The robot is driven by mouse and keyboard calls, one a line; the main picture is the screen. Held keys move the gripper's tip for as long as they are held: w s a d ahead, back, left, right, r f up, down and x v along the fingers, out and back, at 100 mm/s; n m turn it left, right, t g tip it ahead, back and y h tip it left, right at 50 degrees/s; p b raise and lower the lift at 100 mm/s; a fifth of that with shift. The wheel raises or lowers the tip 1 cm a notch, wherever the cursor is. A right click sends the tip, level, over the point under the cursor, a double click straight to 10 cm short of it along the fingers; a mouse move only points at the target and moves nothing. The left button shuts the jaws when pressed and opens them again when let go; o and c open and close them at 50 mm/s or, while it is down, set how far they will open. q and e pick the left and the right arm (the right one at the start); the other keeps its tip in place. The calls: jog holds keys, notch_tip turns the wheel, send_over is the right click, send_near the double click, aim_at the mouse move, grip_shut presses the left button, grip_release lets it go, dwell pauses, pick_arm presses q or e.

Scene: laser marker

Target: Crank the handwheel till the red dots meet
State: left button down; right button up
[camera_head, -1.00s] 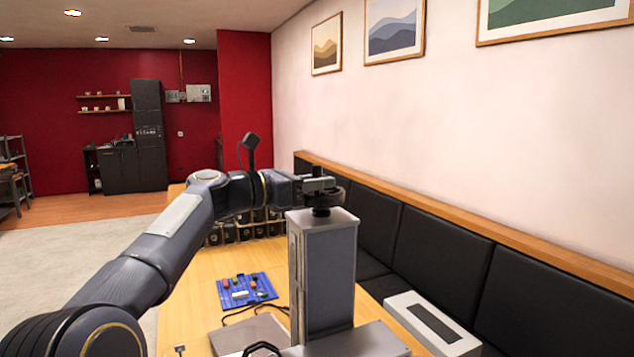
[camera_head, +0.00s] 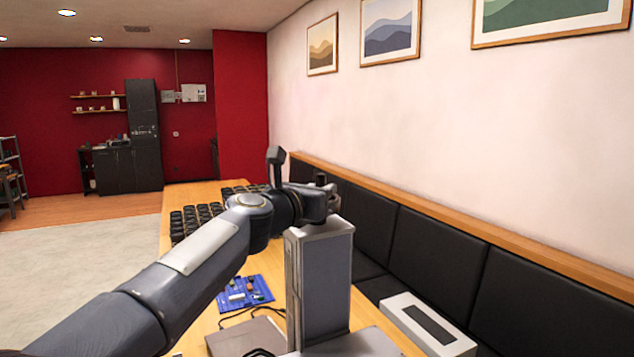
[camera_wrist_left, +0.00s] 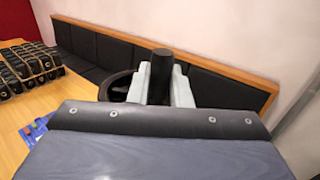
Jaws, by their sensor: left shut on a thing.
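The laser marker's grey column (camera_head: 318,285) stands upright on the table, with the dark handwheel (camera_wrist_left: 116,86) at its top. My left gripper (camera_head: 322,198) is at the top of the column, its arm reaching in from the left. In the left wrist view its two pale fingers (camera_wrist_left: 164,88) are shut on the black upright crank knob (camera_wrist_left: 161,72) of the handwheel. In the head view the gripper hides most of the wheel. The red dots do not show in either view. My right gripper is not in view.
A blue tray (camera_head: 236,302) with small parts lies on the wooden table (camera_head: 262,262) left of the column. Rows of black items (camera_head: 196,220) stand farther back. A white box (camera_head: 428,322) sits at the right, by the black padded bench (camera_head: 432,260).

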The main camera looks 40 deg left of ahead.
pick_arm(q)
jog(key=shift+w+d+n+y+p, duration=0.1)
jog(key=shift+w+n+y+p, duration=0.1)
jog(key=shift+n+y+p, duration=0.9)
jog(key=shift+w+d+g+y+b, duration=0.1)
jog(key=shift+g+y+b, duration=0.3)
jog(key=shift+y, duration=0.3)
